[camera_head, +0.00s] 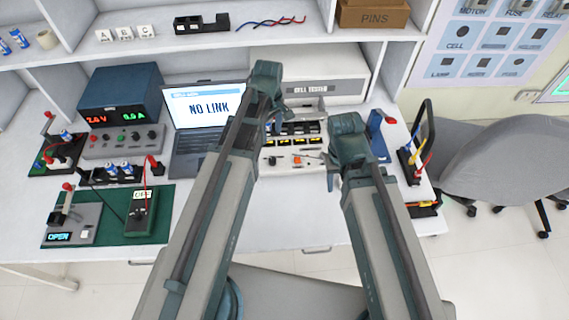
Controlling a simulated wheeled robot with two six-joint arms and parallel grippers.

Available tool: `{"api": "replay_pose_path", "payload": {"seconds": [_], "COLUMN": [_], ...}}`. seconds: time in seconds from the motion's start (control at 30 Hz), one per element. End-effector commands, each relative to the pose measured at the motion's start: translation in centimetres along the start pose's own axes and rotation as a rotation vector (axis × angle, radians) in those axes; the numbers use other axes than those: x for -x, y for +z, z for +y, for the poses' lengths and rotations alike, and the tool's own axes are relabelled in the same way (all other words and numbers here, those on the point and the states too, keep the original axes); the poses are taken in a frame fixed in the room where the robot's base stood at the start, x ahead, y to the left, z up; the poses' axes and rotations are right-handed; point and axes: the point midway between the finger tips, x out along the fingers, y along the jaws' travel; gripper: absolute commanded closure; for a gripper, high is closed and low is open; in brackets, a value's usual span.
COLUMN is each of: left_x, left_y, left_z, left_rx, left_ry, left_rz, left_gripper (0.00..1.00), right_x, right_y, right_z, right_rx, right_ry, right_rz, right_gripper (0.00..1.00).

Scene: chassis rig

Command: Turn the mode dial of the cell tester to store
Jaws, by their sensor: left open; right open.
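The cell tester (322,88) is a cream box at the back of the bench, right of the laptop. Its lower front (282,169) carries several bays with small yellow displays, and below them small black and orange controls (297,160). I cannot tell the mode dial or its setting at this size; my arms hide part of the front. My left gripper (274,122) is raised in front of the tester's left side. My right gripper (331,182) is in front of its right side, lower. Both look empty; their fingertips are small and partly hidden.
A laptop (208,108) reading NO LINK stands left of the tester. A blue power supply (122,88), a green mat (175,205) with a switch box, and cells are further left. A shelf runs above.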

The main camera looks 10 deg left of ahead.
Motion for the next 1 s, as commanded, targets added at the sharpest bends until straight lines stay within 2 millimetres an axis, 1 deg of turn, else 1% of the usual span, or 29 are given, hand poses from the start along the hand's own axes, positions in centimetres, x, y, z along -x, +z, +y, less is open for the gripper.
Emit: {"api": "replay_pose_path", "payload": {"seconds": [0.17, 0.37, 0.57, 1.0], "left_x": [-0.1, -1.3, -3.5, -9.9], "left_y": [0.0, 0.0, 0.0, 0.0], "left_z": [0.0, 0.0, 0.0, 0.0], "left_rx": [0.004, 0.002, 0.001, 0.0], "left_ry": [0.0, 0.0, 0.0, 0.0], "left_rz": [0.0, 0.0, 0.0, 0.0], "left_gripper": [0.36, 0.36, 0.36, 0.36], "right_x": [-0.1, -1.3, -3.5, -9.8], "right_y": [0.0, -0.1, -0.2, -0.6], "right_z": [0.0, -0.1, -0.3, -0.9], "right_rx": [0.0, 0.0, 0.0, 0.0], "right_ry": [0.0, 0.0, 0.0, 0.0], "right_rz": [0.0, 0.0, 0.0, 0.0], "right_gripper": [0.5, 0.5, 0.5, 0.5]}}
